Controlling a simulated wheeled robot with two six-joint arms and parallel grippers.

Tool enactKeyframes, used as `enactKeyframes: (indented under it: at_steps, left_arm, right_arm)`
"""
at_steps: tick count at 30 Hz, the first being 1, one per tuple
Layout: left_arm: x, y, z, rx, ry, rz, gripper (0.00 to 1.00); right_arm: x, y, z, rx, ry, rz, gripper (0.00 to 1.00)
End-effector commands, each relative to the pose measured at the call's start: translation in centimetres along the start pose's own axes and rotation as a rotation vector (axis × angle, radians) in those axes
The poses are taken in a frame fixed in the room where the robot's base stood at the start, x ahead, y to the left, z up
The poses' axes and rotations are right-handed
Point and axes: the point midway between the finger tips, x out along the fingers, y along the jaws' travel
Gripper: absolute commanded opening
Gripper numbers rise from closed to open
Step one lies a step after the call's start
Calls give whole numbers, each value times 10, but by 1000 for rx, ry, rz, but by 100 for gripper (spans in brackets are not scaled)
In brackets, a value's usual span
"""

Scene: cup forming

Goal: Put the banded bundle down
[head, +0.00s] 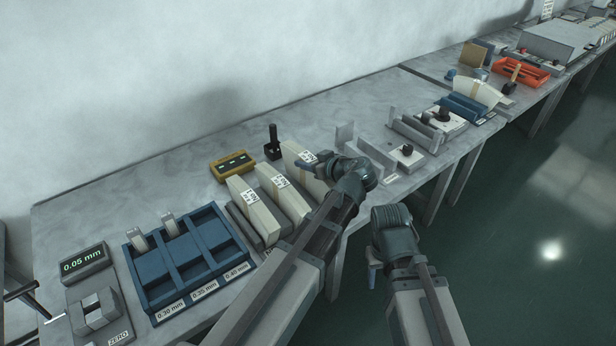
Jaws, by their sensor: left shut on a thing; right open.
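Three cream bundles with printed white labels stand in a row on the near table. The left one (254,208) and the middle one (283,193) stand in grey holders. My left gripper (314,162) is shut on the third bundle (292,150), the rightmost of the row. My arm and gripper hide part of this bundle, and I cannot tell whether its bottom touches anything. My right gripper (373,270) is open and empty, beyond the table's front edge. Another cream bundle with a tan band (479,93) lies further along to the right, near a blue tray (464,108).
A blue compartment tray (187,262) and a 0.05 mm display (83,262) are at left. A yellow box (232,166) and a black upright tool (273,143) stand behind the bundles. Grey fixtures (405,155) stand to the right. Bare table (120,185) lies at back left.

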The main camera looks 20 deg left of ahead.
Motion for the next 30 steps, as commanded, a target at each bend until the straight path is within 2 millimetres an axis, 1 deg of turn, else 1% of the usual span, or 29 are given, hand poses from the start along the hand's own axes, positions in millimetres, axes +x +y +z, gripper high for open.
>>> enactKeyframes:
  at_steps: [2, 5, 13, 22, 26, 27, 29, 30]
  left_arm:
    - [0, 0, 0, 1, 2, 0, 0]
    - [3, 0, 6, 1, 2, 0, 0]
    - [16, 0, 33, 1, 2, 0, 0]
    - [16, 0, 32, 1, 2, 0, 0]
    - [17, 0, 35, 1, 2, 0, 0]
    - [17, 0, 36, 0, 0, 0, 47]
    - [17, 0, 35, 0, 0, 0, 57]
    - [17, 0, 35, 0, 0, 0, 65]
  right_arm:
    - [0, 0, 0, 0, 0, 0, 50]
    - [7, -1, 0, 0, 0, 0, 50]
    - [37, -4, -2, 0, 0, 0, 50]
    - [36, -3, -2, 0, 0, 0, 50]
    - [39, -4, -2, 0, 0, 0, 50]
    - [40, -4, -2, 0, 0, 0, 50]
    - [38, -4, -2, 0, 0, 0, 50]
    - [38, -4, -2, 0, 0, 0, 50]
